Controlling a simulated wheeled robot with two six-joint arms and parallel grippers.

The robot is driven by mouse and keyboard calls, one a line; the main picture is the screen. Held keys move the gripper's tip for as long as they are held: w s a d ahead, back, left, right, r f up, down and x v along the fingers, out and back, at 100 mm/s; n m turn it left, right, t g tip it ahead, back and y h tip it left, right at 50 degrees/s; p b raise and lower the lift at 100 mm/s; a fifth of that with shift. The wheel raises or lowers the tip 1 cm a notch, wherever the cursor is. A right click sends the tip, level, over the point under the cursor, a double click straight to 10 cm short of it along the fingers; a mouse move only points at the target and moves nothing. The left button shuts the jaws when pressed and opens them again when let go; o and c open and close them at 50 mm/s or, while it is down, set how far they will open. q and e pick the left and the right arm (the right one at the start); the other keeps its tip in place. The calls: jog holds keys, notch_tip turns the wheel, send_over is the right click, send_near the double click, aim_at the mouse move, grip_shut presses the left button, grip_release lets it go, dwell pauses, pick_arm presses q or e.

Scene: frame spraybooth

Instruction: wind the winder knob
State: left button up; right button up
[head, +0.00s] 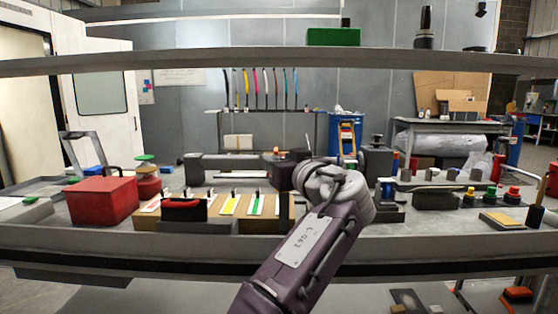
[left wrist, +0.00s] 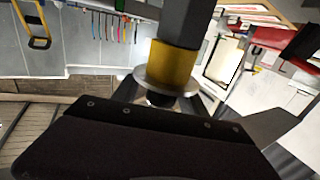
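My left arm rises from the bottom middle of the head view; its rounded wrist (head: 335,188) covers what is behind it, and the fingers are hidden there. A dark post with a yellow band (left wrist: 174,60) and a pale round flange (left wrist: 166,82) stands just beyond my left gripper. A small dark end (left wrist: 160,98) below the flange may be the winder knob, but most of it is hidden by the gripper's dark body (left wrist: 140,140). Whether the fingers touch it cannot be told. My right gripper is not in view.
A red box (head: 101,200) stands at the left of the bench. Boards with coloured strips (head: 229,205) lie left of my arm. Red and green knobs (head: 490,195) stand at the right. A long shelf bar (head: 200,60) crosses above, bearing a green block (head: 333,37).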

pick_arm(q)
jog(key=b+v, duration=0.2)
jog(key=v, duration=0.7)
